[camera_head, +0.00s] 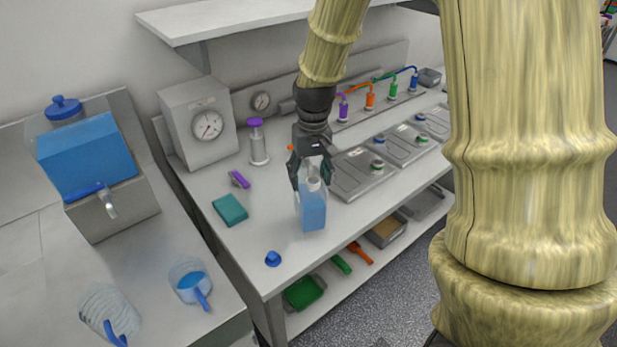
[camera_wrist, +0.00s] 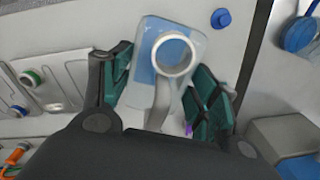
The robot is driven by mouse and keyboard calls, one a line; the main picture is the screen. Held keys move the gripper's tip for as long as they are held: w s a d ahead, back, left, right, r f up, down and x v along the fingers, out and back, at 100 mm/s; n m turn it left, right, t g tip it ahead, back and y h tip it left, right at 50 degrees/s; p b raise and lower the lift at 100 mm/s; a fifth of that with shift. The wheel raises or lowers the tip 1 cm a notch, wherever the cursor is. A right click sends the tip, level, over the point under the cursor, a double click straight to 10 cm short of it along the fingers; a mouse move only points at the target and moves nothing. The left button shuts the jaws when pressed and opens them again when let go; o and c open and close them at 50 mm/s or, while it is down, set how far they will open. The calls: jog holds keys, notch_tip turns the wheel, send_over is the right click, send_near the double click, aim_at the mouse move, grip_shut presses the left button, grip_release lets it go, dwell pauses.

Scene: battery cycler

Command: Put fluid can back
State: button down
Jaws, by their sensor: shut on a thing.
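The fluid can (camera_head: 312,211) is a clear, upright container with blue fluid and an open round white neck. My gripper (camera_head: 312,181) is shut on it near the top, above the front part of the workbench. In the wrist view, the can (camera_wrist: 196,48) sits between the green-padded fingers of the gripper (camera_wrist: 160,85), with its open neck facing the camera. I cannot tell whether the can's base touches the bench. A blue cap (camera_head: 272,258) lies apart on the bench near the front corner, and also shows in the wrist view (camera_wrist: 221,18).
The bench (camera_head: 255,275) also holds a teal block (camera_head: 230,209), a purple-topped pump bottle (camera_head: 258,145), a gauge box (camera_head: 201,122) and grey trays (camera_head: 362,172) at right. A blue-filled dispenser tank (camera_head: 88,156), a blue-handled measuring cup (camera_head: 190,282) and a clear jug (camera_head: 108,312) stand on the left counter.

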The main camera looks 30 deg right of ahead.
jog(key=shift+w+d, duration=0.45)
jog(key=shift+w, duration=0.35)
jog(key=shift+f+p, duration=0.9)
jog(key=shift+f, duration=1)
jog(key=shift+c, duration=2)
grip_release()
jog(key=shift+s, duration=0.1)
notch_tip(320, 180, up, 12)
jog(key=shift+d+r+b, duration=0.1)
jog(key=shift+d+b, duration=0.05)
jog(key=shift+b, duration=1.1)
